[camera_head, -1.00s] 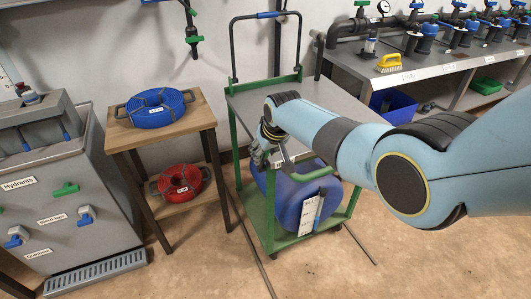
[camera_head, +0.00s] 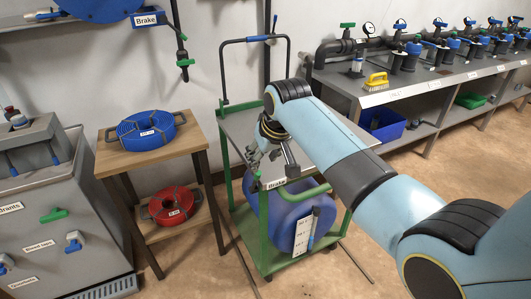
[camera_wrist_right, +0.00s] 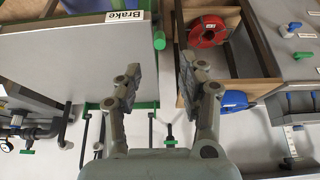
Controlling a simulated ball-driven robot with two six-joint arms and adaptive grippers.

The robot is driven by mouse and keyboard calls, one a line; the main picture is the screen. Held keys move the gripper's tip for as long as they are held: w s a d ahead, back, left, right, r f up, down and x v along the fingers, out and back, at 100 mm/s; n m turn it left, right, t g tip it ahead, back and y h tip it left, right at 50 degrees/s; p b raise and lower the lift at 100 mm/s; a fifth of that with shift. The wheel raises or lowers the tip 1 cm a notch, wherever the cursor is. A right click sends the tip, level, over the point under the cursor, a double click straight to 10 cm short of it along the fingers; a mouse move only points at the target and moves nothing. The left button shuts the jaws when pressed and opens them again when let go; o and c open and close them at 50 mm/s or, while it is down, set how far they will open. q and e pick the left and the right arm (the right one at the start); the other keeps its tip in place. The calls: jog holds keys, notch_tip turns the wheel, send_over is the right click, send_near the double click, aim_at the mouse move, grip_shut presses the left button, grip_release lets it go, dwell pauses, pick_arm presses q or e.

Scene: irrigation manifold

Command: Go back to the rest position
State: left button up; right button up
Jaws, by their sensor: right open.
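My right gripper (camera_head: 262,158) is open and empty, beside the near left corner of the green-framed cart (camera_head: 233,122). In the right wrist view its two fingers (camera_wrist_right: 163,85) stand apart with nothing between them. The cart's grey top and its "Brake" label (camera_wrist_right: 125,17) lie to the left of the fingers there. My right arm reaches in from the lower right of the head view and hides part of the cart top. My left gripper does not show in either view.
A wooden stand (camera_head: 112,164) holds a blue hose coil (camera_head: 146,131) on top and a red coil (camera_head: 171,205) below. A blue drum (camera_head: 290,215) sits on the cart's lower shelf. A bench (camera_head: 400,88) with valves and a yellow brush (camera_head: 376,81) runs along the right.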

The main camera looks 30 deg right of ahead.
jog(key=shift+v, duration=1)
